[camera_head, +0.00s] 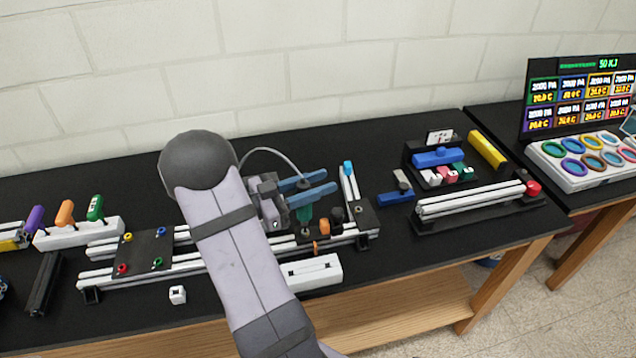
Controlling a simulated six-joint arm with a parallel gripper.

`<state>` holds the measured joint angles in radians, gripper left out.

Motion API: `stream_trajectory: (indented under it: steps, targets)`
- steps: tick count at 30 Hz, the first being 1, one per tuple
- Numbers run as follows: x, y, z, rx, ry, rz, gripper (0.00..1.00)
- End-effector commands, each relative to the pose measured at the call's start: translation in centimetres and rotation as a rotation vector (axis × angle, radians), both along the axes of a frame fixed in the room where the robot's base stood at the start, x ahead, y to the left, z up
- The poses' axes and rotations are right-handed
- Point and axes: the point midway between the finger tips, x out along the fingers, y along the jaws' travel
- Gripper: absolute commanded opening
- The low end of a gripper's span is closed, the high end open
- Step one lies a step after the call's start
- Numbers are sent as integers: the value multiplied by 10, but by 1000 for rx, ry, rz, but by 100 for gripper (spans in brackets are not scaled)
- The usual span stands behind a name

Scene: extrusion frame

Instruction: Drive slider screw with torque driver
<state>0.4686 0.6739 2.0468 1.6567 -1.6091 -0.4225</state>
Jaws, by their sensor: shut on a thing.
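The extrusion frame (205,267) has pale parallel rails running left to right. A dark plate (146,247) with red, green and yellow screws lies across its left part. An orange piece (324,227) and a black knob (337,214) are just right of the driver. The driver's tip and any slider screw under it are too small to make out.
A white block (314,271) lies in front of the frame. Purple, orange and green handles (65,212) stand in a white rack at left. A rail fixture (470,200) with a red knob is at right.

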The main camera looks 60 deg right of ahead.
Motion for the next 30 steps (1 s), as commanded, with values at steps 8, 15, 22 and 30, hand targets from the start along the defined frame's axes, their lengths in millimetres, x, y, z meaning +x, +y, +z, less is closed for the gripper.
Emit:
stream_trajectory:
  steps: [8, 15, 22, 30]
  targets:
    - [0, 0, -3, -1, 0, 0, 0]
    - [0, 0, -5, -1, 0, 0, 0]
    - [0, 0, -8, -1, 0, 0, 0]
    - [0, 0, -11, -1, 0, 0, 0]
